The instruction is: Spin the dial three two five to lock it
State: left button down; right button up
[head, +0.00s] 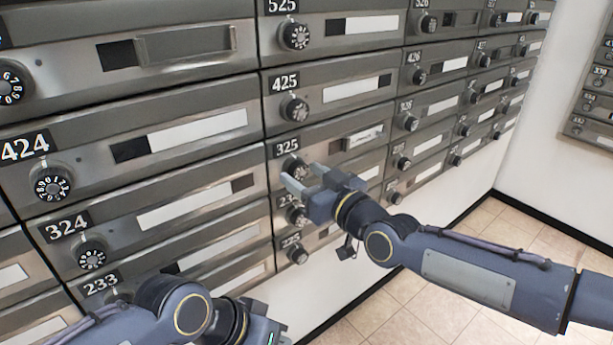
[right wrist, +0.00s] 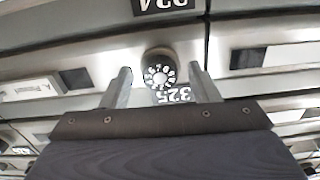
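The mailbox labelled 325 (head: 288,144) is in the middle of the head view, with its black number dial (head: 294,168) below the label. My right gripper (head: 305,177) is open at this dial. In the right wrist view the dial (right wrist: 159,72) shows as a round black knob with white numbers, between the two spread fingers, with a visible gap on each side. The 325 label (right wrist: 172,95) appears turned over there. My left gripper (head: 262,325) is at the bottom edge of the head view, mostly cut off, and its fingers are hidden.
More dials sit close below 325, partly behind my right gripper. Tiled floor (head: 430,305) is open at the lower right.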

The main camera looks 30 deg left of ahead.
jog(key=p+v, duration=0.1)
jog(key=v, duration=0.6)
jog(key=shift+s+d, duration=0.15)
jog(key=shift+d, duration=0.2)
